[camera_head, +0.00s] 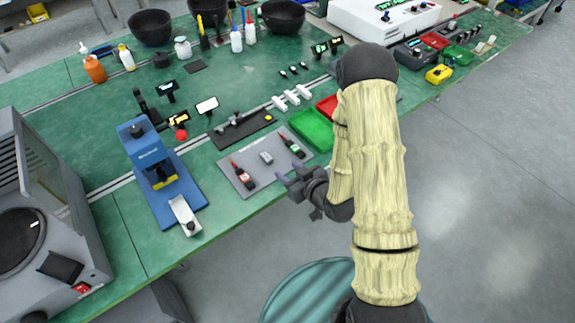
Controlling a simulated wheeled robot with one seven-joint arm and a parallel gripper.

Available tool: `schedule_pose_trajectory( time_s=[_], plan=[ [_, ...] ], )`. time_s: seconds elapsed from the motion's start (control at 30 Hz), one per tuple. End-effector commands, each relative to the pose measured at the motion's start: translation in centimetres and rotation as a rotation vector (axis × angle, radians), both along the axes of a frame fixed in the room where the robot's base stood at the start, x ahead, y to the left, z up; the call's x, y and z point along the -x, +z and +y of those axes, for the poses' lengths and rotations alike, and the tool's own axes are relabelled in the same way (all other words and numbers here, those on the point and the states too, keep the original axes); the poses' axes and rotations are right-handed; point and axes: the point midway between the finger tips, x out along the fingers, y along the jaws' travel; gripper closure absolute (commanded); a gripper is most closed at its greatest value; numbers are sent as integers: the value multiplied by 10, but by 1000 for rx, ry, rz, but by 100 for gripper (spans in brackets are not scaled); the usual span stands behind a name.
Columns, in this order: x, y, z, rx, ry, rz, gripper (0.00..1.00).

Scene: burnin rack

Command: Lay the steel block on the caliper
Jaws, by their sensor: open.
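A small grey block (266,158), which looks like the steel block, lies on a grey mat (262,185) near the front edge of the green bench. It sits between two red-and-black tools, one on the left (243,174) and one on the right (291,146). A long dark item with metal parts (238,130), perhaps the caliper, lies just behind the mat; it is too small to be sure. My gripper (288,172) is open and empty, at the mat's front right, apart from the block. My arm hides part of the bench to the right.
A blue press (150,165) stands left of the mat. A green tray (311,128) and a red tray (328,106) lie behind right, close to my arm. Bottles and black bowls (150,27) stand at the back. A teal round stool (305,295) is below the bench edge.

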Motion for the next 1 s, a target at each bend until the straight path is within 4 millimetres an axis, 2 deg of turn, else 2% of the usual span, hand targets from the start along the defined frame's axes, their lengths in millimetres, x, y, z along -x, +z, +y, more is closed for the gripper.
schedule_pose_trajectory(
  time_s=[0.7,0.87,1.0],
  plan=[
    [-1,2,-3,17,-3,11,56],
    [-7,10,-15,96,-27,73,56],
    [-9,22,-36,193,-84,176,56]
  ],
)
